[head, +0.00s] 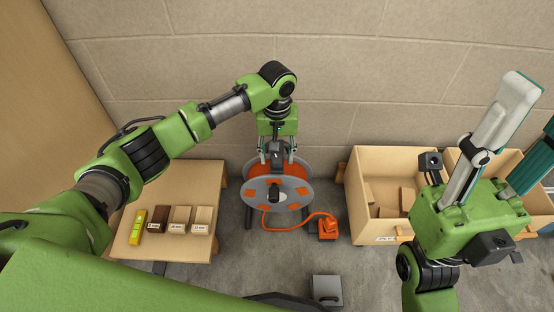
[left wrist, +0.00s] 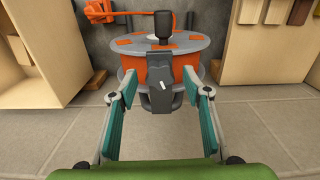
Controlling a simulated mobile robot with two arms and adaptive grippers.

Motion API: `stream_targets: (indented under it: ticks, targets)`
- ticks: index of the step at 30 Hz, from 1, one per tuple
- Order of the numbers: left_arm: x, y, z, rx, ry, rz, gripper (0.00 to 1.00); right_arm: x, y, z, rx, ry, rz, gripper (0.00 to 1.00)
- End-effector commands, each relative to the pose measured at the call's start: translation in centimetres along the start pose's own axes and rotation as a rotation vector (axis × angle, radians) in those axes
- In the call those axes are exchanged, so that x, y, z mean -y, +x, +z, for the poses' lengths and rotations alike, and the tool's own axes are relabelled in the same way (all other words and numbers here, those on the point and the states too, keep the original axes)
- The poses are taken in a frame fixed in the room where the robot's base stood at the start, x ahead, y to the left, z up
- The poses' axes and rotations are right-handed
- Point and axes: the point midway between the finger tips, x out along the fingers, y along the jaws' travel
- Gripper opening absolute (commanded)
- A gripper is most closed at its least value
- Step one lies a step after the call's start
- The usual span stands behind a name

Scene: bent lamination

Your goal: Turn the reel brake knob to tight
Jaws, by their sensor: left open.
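The cable reel (head: 302,193), with grey discs and orange cable, stands on the floor by the back wall; it also shows in the left wrist view (left wrist: 196,42). A dark grey bracket (left wrist: 158,66) stands at its rim. The brake knob (left wrist: 163,87), a dark piece with a short white mark, sits on this bracket. My left gripper (head: 277,158) is over the reel's far side, pointing down. In the left wrist view its teal-padded fingers are open, one on each side of the knob, with gaps visible. My right gripper (head: 538,108) is raised at the right, open and empty, partly out of frame.
A low wooden table (head: 143,247) at left holds a yellow level (head: 138,227) and several labelled wood blocks (head: 179,220). An orange cord runs to an orange plug box (head: 328,229). A wooden bin (head: 381,237) stands right of the reel. A grey box (head: 325,290) is in front.

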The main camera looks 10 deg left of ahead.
Motion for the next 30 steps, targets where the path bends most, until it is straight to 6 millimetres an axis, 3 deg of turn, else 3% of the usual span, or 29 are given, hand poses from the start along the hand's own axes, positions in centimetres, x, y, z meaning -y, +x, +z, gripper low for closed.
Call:
stream_targets:
  ticks: [11,16,30]
  targets:
    - [0.0,0.64,0.01,0.0,0.0,0.0,0.44,0.03,0.24,0.03,-0.01,-0.001,-0.004,0.42]
    - [0.0,0.64,0.01,0.0,0.0,0.0,0.06,0.04,0.24,0.02,-0.01,-0.001,-0.005,0.42]
    - [0.03,0.43,0.01,0.001,0.01,0.0,0.06,0.0,0.73,-0.35,-0.012,0.0,0.0,0.42]
